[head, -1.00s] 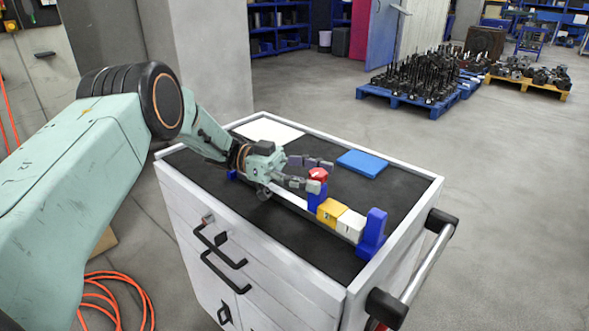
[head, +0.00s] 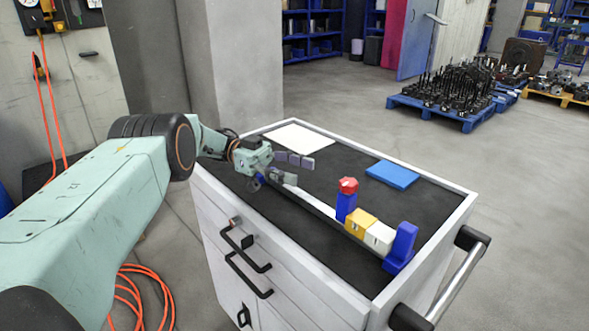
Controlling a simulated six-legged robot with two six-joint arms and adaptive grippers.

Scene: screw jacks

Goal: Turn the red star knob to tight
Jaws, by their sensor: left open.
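The red star knob (head: 348,185) sits on top of a blue block (head: 346,207) on the black top of the cart. A blue upright end piece (head: 401,246) closes the row at the right. My left gripper (head: 297,171) is open and empty, to the left of the knob and apart from it. My right gripper is not in view.
The cart top (head: 425,195) has a raised light rim. A blue plate (head: 393,174) lies behind the knob and a white sheet (head: 302,139) lies at the back left. A metal handle (head: 458,283) sticks out at the right. Orange hose (head: 130,295) lies on the floor.

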